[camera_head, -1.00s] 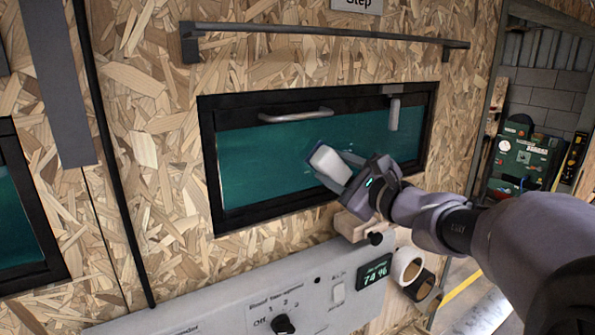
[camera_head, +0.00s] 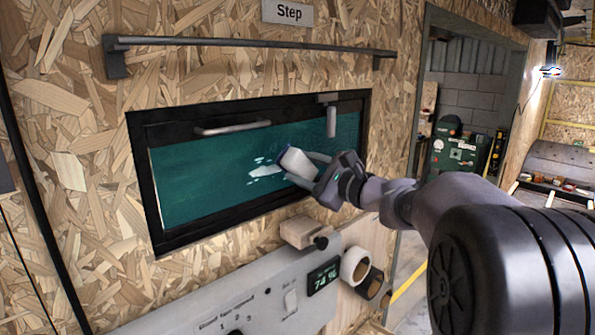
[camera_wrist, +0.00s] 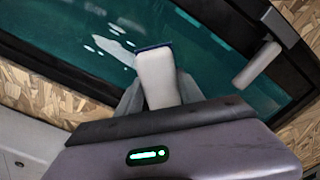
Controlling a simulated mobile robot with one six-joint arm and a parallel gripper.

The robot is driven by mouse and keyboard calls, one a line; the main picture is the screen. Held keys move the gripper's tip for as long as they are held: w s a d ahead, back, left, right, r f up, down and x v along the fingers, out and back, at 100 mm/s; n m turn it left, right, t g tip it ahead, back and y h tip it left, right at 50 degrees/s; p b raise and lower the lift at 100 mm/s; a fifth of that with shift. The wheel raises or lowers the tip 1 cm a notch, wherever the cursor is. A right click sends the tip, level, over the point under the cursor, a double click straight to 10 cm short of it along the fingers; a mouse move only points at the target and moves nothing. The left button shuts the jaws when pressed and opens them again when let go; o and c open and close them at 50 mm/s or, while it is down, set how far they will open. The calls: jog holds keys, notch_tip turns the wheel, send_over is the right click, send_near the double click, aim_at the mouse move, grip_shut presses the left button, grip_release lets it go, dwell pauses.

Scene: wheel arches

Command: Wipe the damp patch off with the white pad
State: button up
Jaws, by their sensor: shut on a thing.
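My gripper (camera_head: 312,178) is shut on the white pad (camera_head: 297,162), which has a dark blue edge. The pad also shows between my fingers in the wrist view (camera_wrist: 157,76). It is in front of the green window pane (camera_head: 195,178); I cannot tell whether it touches the pane. The damp patch (camera_head: 238,168) shows as pale, glossy blotches on the pane just left of the pad. It also lies left of the pad in the wrist view (camera_wrist: 113,50). The pad and gripper may hide part of it.
A black frame (camera_head: 140,180) surrounds the pane. A bar handle (camera_head: 232,128) and a grey latch (camera_head: 331,120) stand out at its top. A rail (camera_head: 240,44) runs above. Below are a wooden block (camera_head: 297,232), a grey control panel (camera_head: 255,295) and a roll (camera_head: 355,266).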

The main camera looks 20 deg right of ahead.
aim_at(247, 176)
jog(key=shift+s+a+f+b, duration=0.1)
jog(key=shift+s+a+b, duration=0.2)
jog(key=shift+a+b, duration=0.45)
jog(key=shift+s+a+f+b, duration=0.1)
jog(key=shift+s+a+b, duration=0.2)
jog(key=shift+a, duration=0.75)
jog(key=shift+s+a+f+b, duration=0.1)
jog(key=shift+s+a+b, duration=0.15)
jog(key=shift+a+b, duration=0.5)
jog(key=shift+s+a+r+b, duration=0.1)
jog(key=shift+s+a+b, duration=0.3)
jog(key=shift+a, duration=0.65)
jog(key=shift+s+a+r+b, duration=0.1)
jog(key=shift+s+a+b, duration=0.35)
jog(key=shift+a, duration=0.65)
jog(key=shift+s+a+b, duration=0.4)
jog(key=shift+a, duration=0.65)
jog(key=shift+d, duration=0.1)
jog(key=shift+s, duration=0.1)
jog(key=b+v, duration=0.1)
jog(key=v, duration=0.4)
jog(key=shift+s+d, duration=0.15)
jog(key=shift+s, duration=0.15)
jog(key=v, duration=0.3)
jog(key=shift+b, duration=0.35)
